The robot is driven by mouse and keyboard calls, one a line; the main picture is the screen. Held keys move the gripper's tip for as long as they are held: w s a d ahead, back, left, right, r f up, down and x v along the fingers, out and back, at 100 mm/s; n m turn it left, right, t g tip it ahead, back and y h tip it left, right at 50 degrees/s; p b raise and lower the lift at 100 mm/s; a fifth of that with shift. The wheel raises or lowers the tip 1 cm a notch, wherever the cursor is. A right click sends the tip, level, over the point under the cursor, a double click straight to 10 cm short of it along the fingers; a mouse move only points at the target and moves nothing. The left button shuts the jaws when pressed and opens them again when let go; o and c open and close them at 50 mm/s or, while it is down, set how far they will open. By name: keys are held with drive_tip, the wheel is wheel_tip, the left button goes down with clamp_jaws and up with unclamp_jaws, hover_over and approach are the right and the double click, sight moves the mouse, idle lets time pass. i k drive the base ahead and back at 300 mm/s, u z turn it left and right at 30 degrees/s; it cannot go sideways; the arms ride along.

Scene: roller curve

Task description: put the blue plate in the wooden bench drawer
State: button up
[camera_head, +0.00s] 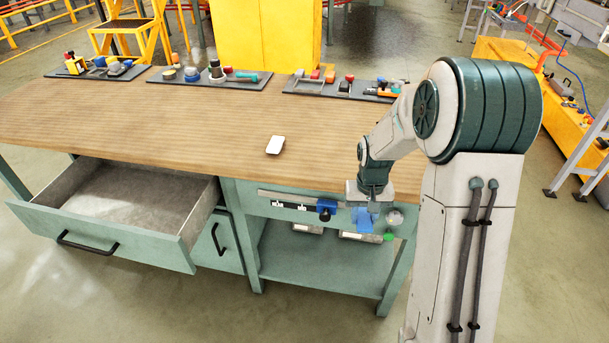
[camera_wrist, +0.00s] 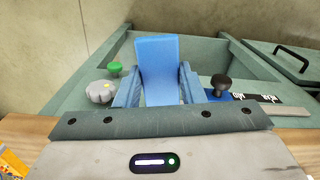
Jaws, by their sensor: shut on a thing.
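The blue plate (camera_wrist: 158,62) sits between the two fingers of my gripper (camera_wrist: 157,88) in the wrist view. My gripper (camera_head: 364,205) is shut on it. In the head view the plate (camera_head: 363,219) hangs at the bench's front edge, right of the drawer and partly hidden by my wrist. The bench drawer (camera_head: 105,243) is pulled open at the left, with a pale green front and black handle. Its visible floor is bare. The wooden bench top (camera_head: 200,125) lies above it.
A rail (camera_head: 285,204) with a blue clamp and dark knob (camera_head: 327,209) runs left of my gripper. A grey knob (camera_wrist: 101,91) and a green knob (camera_wrist: 115,68) are close beside it. A small white box (camera_head: 275,145) lies on the bench top. Tool trays line the back.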

sight(159, 218)
drive_tip(key=z, duration=2.9)
drive_tip(key=k, duration=2.9)
drive_tip(key=u, duration=2)
drive_tip(key=i, duration=0.15)
